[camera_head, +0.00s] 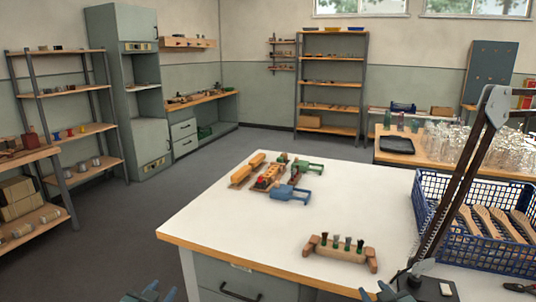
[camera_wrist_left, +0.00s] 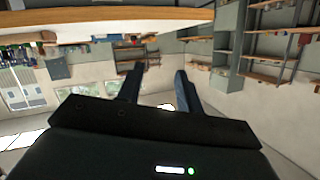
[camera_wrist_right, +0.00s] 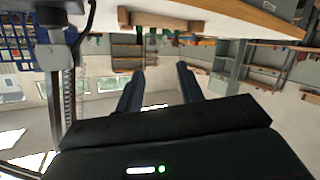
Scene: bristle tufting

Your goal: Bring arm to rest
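My left gripper (camera_head: 149,293) is at the bottom edge of the head view, in front of the white table's near left corner. In the left wrist view its two dark fingers (camera_wrist_left: 156,88) stand apart with nothing between them. My right gripper (camera_head: 387,293) is at the bottom edge of the head view, by the table's front edge. In the right wrist view its fingers (camera_wrist_right: 160,90) are also apart and empty. Both grippers are clear of the objects on the table; only their tips show in the head view.
A blue crate (camera_head: 430,195) holds wooden handles at the right. A dark lamp-like arm (camera_head: 455,175) rises near the right gripper. The table's front left is clear.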

